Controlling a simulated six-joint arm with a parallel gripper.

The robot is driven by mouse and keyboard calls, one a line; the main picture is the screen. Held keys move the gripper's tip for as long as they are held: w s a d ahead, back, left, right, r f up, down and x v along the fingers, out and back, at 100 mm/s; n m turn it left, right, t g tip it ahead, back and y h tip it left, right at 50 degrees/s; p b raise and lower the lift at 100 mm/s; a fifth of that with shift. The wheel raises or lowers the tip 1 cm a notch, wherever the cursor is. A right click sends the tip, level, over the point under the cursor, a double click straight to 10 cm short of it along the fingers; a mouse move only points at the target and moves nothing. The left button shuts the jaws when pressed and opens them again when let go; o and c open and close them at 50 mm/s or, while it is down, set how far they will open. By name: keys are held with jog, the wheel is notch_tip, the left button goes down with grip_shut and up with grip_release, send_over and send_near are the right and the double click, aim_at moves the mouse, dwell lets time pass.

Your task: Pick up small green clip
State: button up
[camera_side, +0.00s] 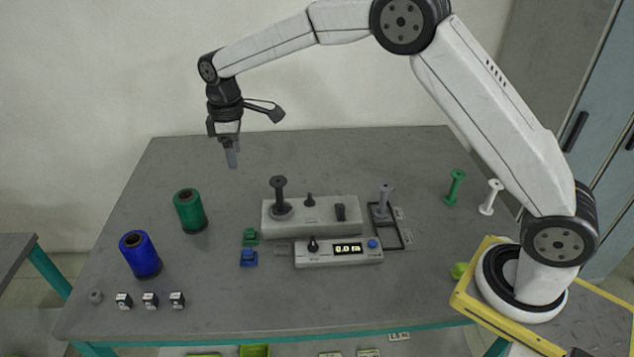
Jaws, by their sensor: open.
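The small green clip (250,236) lies on the grey table, just left of the winding machine and directly behind a small blue clip (248,258). My gripper (231,160) points down above the back of the table, up and behind the green clip and well apart from it. It is open, and nothing shows between its fingers. The fingers look nearly in line from this side, so the gap between them is hard to see.
A green spool (189,211) and a blue spool (140,254) stand left of the clips. The winding machine (335,213) and a display box (339,252) stand to the right. Small black-and-white blocks (150,300) lie in front. Green (454,188) and white (490,197) bobbins stand at right.

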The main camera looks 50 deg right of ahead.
aim_at(249, 229)
notch_tip(249, 229, down, 24)
jog(key=shift+s+r, duration=0.1)
jog(key=shift+r, duration=0.15)
dwell(1.0)
jog(key=shift+c, duration=0.2)
grip_shut()
